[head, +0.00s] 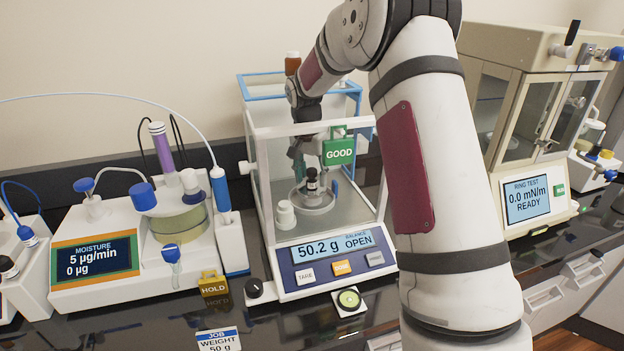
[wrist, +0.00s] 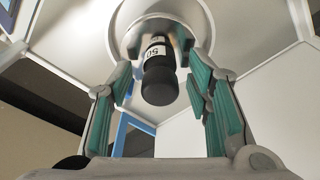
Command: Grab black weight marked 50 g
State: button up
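The black weight (wrist: 158,82) has a white label, partly readable as "50", and stands on the round pan (wrist: 128,18) of the balance. In the head view the weight (head: 312,183) is a small dark piece inside the glass chamber. My gripper (wrist: 163,68) is open, with its teal-padded fingers on either side of the weight; gaps show between pads and weight. In the head view my gripper (head: 298,158) is inside the chamber, partly hidden by the frame and the green "GOOD" sign. The balance display (head: 336,245) reads 50.2 g, OPEN.
A white knobbed piece (head: 285,215) stands at the chamber's front left. Glass walls and the blue-edged frame (head: 262,82) surround my gripper closely. A moisture tester (head: 135,245) stands left, a ring tester (head: 528,120) right.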

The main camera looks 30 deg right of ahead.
grip_shut()
jog(key=shift+r, duration=0.1)
